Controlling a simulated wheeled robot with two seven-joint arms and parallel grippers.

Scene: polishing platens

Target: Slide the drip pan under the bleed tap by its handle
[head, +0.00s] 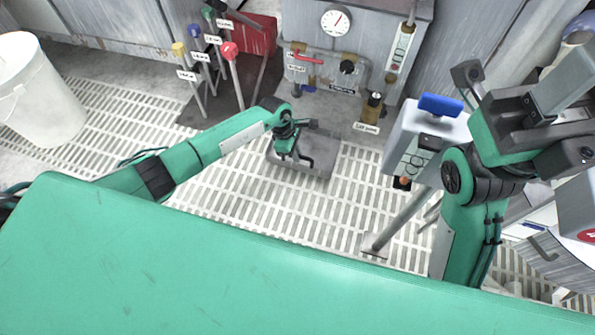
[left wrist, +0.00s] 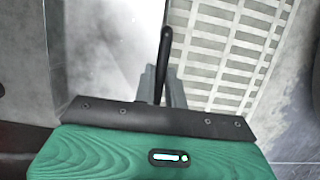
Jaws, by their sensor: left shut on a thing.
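The drip pan (head: 322,158) is a shallow grey metal tray on the slatted floor, in front of the grey cabinet. Its black handle (head: 306,161) rises at the near side. My left gripper (head: 291,157) is shut on this handle. In the left wrist view the dark handle (left wrist: 164,52) stands between the grey fingers, and the pan's pale surface (left wrist: 110,45) fills the area left of it. A brass tap with a black top (head: 374,101) sits low on the cabinet front, right of and behind the pan; its label is too small to read surely.
Colored-knob levers (head: 230,62) stand behind and left of the pan, by a red box (head: 256,33). A white bucket (head: 40,95) is at far left. A grey post-mounted box with a blue top (head: 425,125) stands right of the pan. Slatted floor (head: 250,190) nearby is clear.

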